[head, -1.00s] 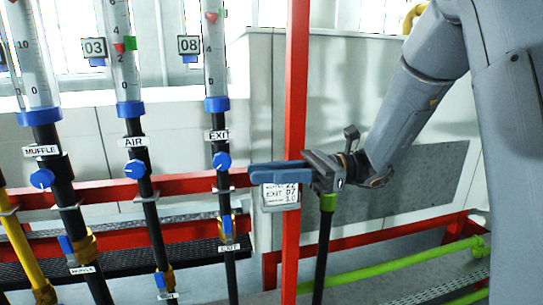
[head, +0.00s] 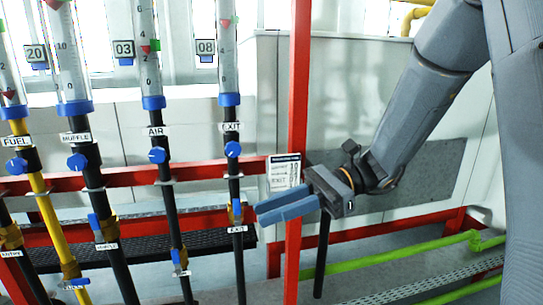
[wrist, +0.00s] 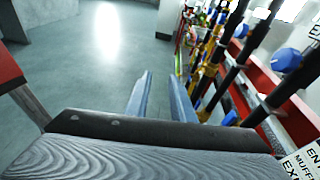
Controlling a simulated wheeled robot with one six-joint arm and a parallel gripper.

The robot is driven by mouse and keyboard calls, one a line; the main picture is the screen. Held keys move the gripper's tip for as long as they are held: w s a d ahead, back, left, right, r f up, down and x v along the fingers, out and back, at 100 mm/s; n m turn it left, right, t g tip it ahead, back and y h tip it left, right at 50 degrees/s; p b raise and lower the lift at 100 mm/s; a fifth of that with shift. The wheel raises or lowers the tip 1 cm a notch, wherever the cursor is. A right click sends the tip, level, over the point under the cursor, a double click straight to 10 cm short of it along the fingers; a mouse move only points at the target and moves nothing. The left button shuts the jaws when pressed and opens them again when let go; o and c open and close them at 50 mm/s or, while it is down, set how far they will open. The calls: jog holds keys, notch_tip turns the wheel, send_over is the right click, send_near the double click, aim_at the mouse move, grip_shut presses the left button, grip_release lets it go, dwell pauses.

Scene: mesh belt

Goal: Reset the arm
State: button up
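My gripper (head: 260,211) is in the middle of the head view, with its blue fingers pointing left and slightly down. It is just right of the EXIT line's lower valve (head: 237,211), in front of the red post (head: 298,100). The wrist view shows the two fingers (wrist: 160,75) apart with nothing between them, so it is open and empty. My arm comes down from the upper right. Whether the gripper touches anything cannot be told for sure, but no contact shows.
Several flowmeter tubes with blue knobs, such as the EXIT knob (head: 232,149), stand at the left. A red rail (head: 200,170) crosses behind them. A printed tag (head: 284,172) hangs by the post. Green pipes (head: 400,256) run low at the right. Open floor (wrist: 70,70) shows in the wrist view.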

jog(key=s+d+f+n+h, duration=0.3)
jog(key=s+d+f+h, duration=0.1)
jog(key=f, duration=0.2)
jog(key=s+d+f+n+h, duration=0.3)
jog(key=s+d+f+h, duration=0.15)
jog(key=f, duration=0.25)
jog(key=w+d+f+n+t+h, duration=0.1)
jog(key=d+f+n+t+h, duration=0.3)
jog(key=d+n, duration=0.4)
jog(key=shift+w+d+t+h, duration=0.15)
jog(key=shift+d+t+h, duration=0.45)
jog(key=shift+d+h, duration=0.65)
jog(key=shift+d, duration=0.1)
